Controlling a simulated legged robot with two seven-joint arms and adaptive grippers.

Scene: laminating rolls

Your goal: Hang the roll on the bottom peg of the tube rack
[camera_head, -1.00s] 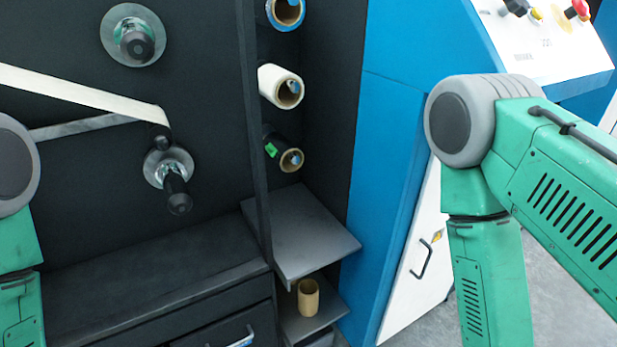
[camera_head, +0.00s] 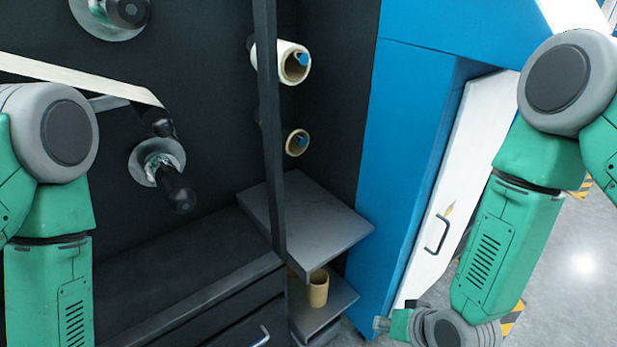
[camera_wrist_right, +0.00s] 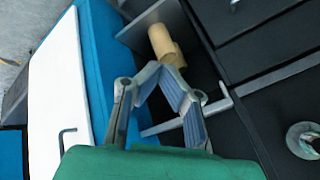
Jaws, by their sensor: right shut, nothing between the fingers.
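A blue peg end shows in each core. A short tan roll (camera_head: 318,290) stands on the low shelf; it also shows in the right wrist view (camera_wrist_right: 160,40), with another tan piece beside it. My right gripper (camera_wrist_right: 159,70) is shut and empty, its fingers pointing toward the tan roll, apparently apart from it. My left arm shows, but its gripper is out of view.
A dark grey shelf (camera_head: 305,220) overhangs the low shelf (camera_head: 335,305). A drawer cabinet (camera_head: 190,270) is at left, under winding spindles (camera_head: 157,163). A blue panel (camera_head: 405,170) and a white door with a handle (camera_head: 465,170) stand at right.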

